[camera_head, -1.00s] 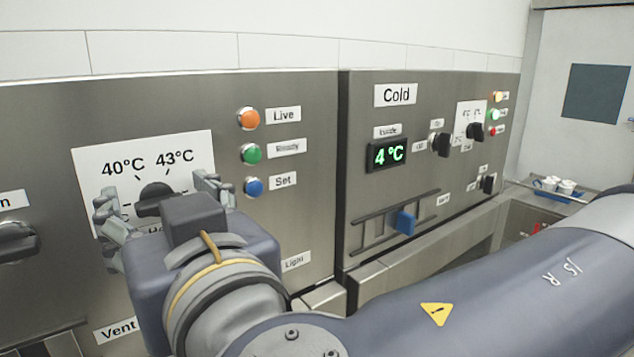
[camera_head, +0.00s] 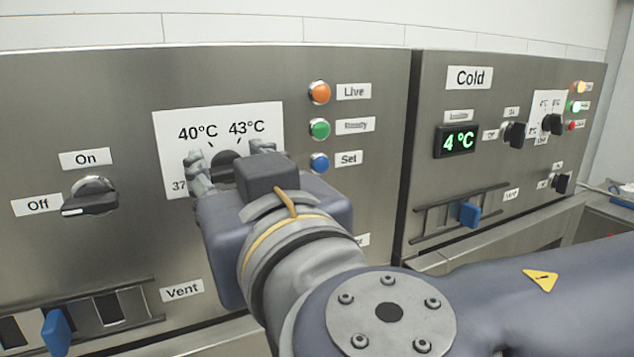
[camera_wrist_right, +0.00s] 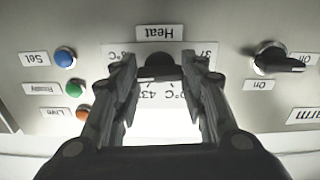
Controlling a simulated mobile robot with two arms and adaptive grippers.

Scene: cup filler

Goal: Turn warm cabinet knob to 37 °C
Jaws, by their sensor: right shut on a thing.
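The black warm cabinet knob (camera_head: 224,165) sits on a white dial plate (camera_head: 172,140) marked 40°C and 43°C, with a partly hidden 37 at lower left. My right gripper (camera_head: 232,166) is at the dial, its fingers on either side of the knob, shut on it. The right wrist view, upside down, shows the knob (camera_wrist_right: 160,66) between the fingertips (camera_wrist_right: 160,70), near the Heat label (camera_wrist_right: 160,32). The gripper body hides the lower dial. I cannot read where the knob points. My left gripper is not in view.
An On/Off knob (camera_head: 92,197) is left of the dial. Orange (camera_head: 319,92), green (camera_head: 319,129) and blue (camera_head: 319,162) buttons are close at its right. A blue vent slider (camera_head: 57,331) is below. The Cold panel (camera_head: 440,85) stands further right, its display (camera_head: 458,140) reading 4 °C.

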